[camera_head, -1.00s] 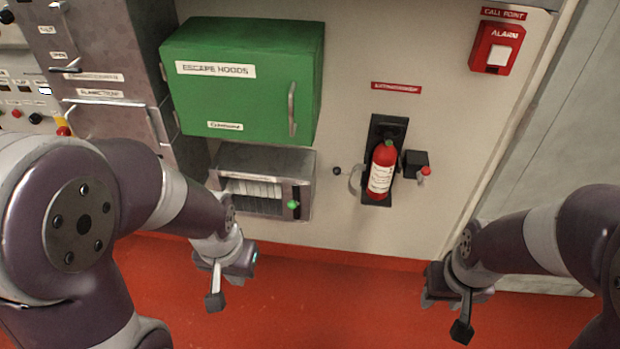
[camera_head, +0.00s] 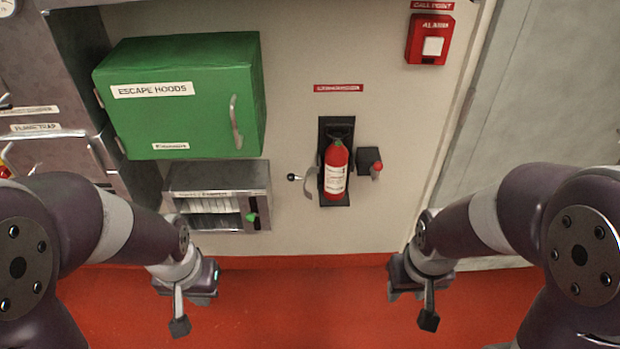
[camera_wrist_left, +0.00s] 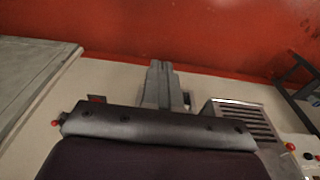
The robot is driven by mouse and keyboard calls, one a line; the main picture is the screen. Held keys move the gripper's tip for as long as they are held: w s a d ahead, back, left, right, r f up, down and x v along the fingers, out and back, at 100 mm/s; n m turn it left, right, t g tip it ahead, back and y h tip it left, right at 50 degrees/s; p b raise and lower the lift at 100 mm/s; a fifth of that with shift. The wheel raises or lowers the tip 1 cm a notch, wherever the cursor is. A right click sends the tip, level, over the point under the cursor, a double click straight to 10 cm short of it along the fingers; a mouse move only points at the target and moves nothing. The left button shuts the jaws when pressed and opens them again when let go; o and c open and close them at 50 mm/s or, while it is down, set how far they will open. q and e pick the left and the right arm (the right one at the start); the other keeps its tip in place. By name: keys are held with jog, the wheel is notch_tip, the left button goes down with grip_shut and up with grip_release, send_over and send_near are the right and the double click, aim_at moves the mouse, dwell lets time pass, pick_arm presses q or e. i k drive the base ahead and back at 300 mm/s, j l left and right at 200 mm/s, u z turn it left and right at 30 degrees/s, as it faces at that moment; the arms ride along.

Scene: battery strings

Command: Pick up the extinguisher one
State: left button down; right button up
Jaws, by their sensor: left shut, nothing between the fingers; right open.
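The red fire extinguisher (camera_head: 335,172) with a white label stands upright in a black wall bracket (camera_head: 343,132) in the head view. A curved grey strap or handle (camera_head: 309,182) is at its left. My left gripper (camera_head: 180,318) hangs low at the left, apart from the extinguisher, shut and empty. Its fingers also show together in the left wrist view (camera_wrist_left: 160,75). My right gripper (camera_head: 428,315) hangs low at the right of the extinguisher, apart from it. It is open, and its fingers are seen mostly edge-on.
A green escape hoods cabinet (camera_head: 190,110) and a metal slotted box (camera_head: 220,192) are on the wall at left. A black box with a red knob (camera_head: 371,160) is right of the extinguisher. A red alarm call point (camera_head: 429,40) is above right. The red floor (camera_head: 310,305) looks clear.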

aim_at(335, 168)
jog(key=i+l+z, duration=0.15)
jog(key=i+l, duration=0.25)
jog(key=i+l+z, duration=0.15)
jog(key=i+l, duration=0.2)
jog(key=i, duration=0.15)
jog(key=i+l+z, duration=0.15)
jog(key=i+l, duration=0.15)
jog(key=i, duration=0.2)
